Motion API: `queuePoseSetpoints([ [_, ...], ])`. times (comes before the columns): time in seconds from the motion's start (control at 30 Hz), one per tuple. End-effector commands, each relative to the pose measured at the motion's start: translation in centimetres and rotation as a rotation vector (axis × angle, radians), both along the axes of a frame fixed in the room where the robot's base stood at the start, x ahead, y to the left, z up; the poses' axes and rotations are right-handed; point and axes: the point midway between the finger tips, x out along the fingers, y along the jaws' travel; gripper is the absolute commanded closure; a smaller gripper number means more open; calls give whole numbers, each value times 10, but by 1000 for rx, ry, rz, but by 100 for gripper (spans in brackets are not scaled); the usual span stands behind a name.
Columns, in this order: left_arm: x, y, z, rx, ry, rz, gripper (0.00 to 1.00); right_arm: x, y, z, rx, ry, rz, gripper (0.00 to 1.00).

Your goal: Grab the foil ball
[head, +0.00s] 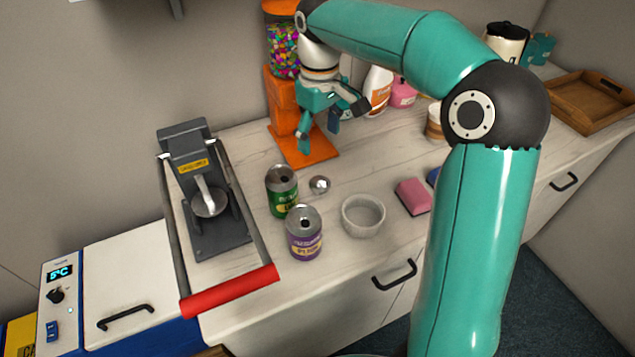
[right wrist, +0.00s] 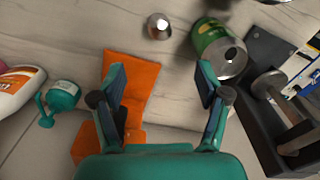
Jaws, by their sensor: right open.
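The foil ball (head: 319,184) is a small shiny silver ball on the light wooden counter, just right of the green can (head: 282,188) in the head view. In the right wrist view the foil ball (right wrist: 158,26) lies near the top, beyond the fingertips and between their lines. My right gripper (head: 320,140) is open and empty above the orange base of the candy dispenser, behind the ball. Its two fingers (right wrist: 162,80) show spread apart in the right wrist view. My left gripper is in neither view.
A purple can (head: 304,232) and a grey bowl (head: 363,215) stand in front of the ball. A can crusher (head: 208,200) with a red handle is at left. The orange candy dispenser (head: 283,110) stands behind. A pink sponge (head: 412,196) lies at right.

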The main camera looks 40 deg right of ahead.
Motion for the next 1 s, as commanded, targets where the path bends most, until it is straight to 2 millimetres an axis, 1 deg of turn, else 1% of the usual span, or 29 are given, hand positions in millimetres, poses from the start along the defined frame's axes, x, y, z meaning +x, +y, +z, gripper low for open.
queuePoseSetpoints([
  [0.03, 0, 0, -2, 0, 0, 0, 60, -1, 0, -13, 1, 6, -1, 25],
  [0.1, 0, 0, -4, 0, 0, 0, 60, -1, -1, -28, 2, 7, -2, 25],
  [0.3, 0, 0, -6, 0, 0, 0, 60, -2, 0, -69, 2, 6, -2, 25],
  [0.43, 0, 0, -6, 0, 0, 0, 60, -1, -1, -86, 1, 3, -2, 25],
  [0.67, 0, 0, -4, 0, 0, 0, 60, -1, 0, -99, 1, 4, -2, 25],
  [0.77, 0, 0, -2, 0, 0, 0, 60, -3, 0, -111, 2, 5, -2, 25],
  [0.9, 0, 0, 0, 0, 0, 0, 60, -3, 0, -132, 2, 5, -3, 25],
  [1.0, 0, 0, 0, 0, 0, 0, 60, -3, 0, -141, 1, 3, -1, 25],
])
